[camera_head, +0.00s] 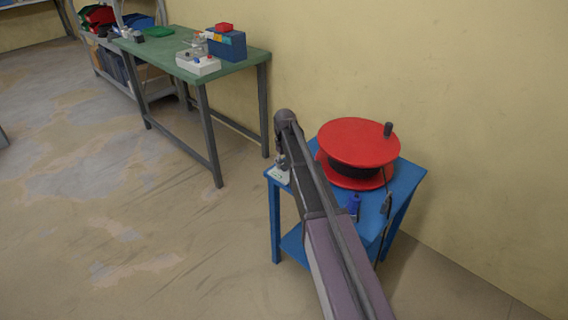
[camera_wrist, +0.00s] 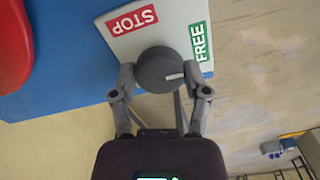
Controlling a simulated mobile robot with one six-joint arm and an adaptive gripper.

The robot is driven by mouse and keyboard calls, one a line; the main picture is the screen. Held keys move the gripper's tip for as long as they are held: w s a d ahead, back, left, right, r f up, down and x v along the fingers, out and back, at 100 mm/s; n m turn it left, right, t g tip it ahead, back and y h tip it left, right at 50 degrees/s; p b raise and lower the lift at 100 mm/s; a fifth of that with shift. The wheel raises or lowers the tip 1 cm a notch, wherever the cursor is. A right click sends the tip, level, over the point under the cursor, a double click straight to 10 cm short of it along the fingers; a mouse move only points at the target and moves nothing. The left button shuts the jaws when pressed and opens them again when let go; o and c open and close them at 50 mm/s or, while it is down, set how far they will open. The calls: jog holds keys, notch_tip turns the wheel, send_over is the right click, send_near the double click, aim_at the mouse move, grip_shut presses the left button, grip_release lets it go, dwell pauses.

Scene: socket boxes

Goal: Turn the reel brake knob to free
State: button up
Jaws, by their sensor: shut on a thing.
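The reel brake knob (camera_wrist: 157,67) is a dark grey round knob on a white plate (camera_wrist: 172,22). The plate has a red STOP label (camera_wrist: 132,20) at upper left and a green FREE label (camera_wrist: 200,41) at right. The knob's white mark points right, toward the lower end of the FREE label. My gripper (camera_wrist: 160,74) has one finger on each side of the knob and is shut on it. In the head view the plate (camera_head: 279,175) shows in part at the blue table's left corner; my arm hides the knob.
A red cable reel (camera_head: 357,141) with a dark crank handle stands on the blue table (camera_head: 403,180), right of my arm. A green workbench (camera_head: 160,52) with boxes is at the back left. The floor at left is clear.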

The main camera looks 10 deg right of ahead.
jog(key=shift+s, duration=0.2)
jog(key=o, duration=1.1)
jog(key=shift+o, duration=0.2)
jog(key=shift+w, duration=0.1)
jog(key=s+m, duration=0.4)
jog(key=s, duration=2.5)
notch_tip(320, 180, up, 20)
jog(key=p, duration=2)
jog(key=shift+w+r, duration=0.15)
jog(key=shift+r, duration=0.05)
